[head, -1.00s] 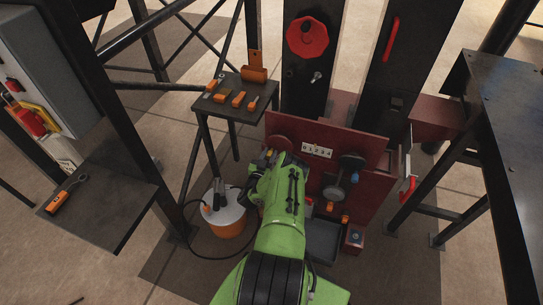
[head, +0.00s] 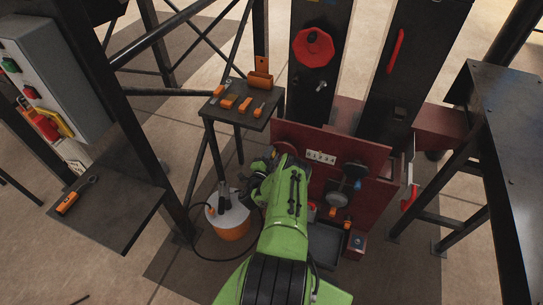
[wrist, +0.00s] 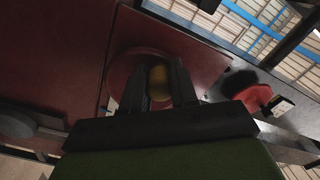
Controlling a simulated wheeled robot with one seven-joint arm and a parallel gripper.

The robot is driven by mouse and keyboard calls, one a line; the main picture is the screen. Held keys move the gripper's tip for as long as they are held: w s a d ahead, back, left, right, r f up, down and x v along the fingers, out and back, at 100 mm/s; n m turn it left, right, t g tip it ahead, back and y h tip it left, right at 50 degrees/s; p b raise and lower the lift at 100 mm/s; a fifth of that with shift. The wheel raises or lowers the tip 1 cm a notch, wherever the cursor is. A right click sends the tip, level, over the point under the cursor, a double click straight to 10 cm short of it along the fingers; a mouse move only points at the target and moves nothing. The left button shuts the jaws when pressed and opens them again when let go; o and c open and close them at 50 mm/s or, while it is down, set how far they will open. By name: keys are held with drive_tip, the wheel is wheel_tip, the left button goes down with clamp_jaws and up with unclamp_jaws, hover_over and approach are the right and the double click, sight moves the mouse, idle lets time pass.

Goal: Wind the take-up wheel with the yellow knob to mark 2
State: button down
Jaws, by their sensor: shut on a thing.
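The red take-up wheel (head: 285,144) is on the red press panel, partly hidden behind my arm in the head view. In the wrist view the wheel (wrist: 122,70) shows around and behind my fingers. My gripper (wrist: 160,84) is shut on the yellow knob (wrist: 158,80), which sits between the two dark fingers. In the head view my gripper (head: 262,166) is at the panel's left edge, and the knob cannot be made out. A small white plate with number marks (head: 321,157) is right of the wheel. I cannot tell which mark the wheel stands at.
A dark wheel with a blue knob (head: 357,184) is on the panel's right. A small table (head: 236,116) holds orange-handled tools. A red handwheel (head: 314,46) is on the upright above.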

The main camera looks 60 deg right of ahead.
drive_tip(key=shift+s+r+m+p, duration=0.15)
drive_tip(key=shift+r+m, duration=0.15)
drive_tip(key=shift+m, duration=0.55)
drive_tip(key=shift+s+r+m+p, duration=0.15)
drive_tip(key=shift+r+m, duration=0.1)
drive_tip(key=shift+m, duration=0.6)
drive_tip(key=c, duration=0.9)
unclamp_jaws()
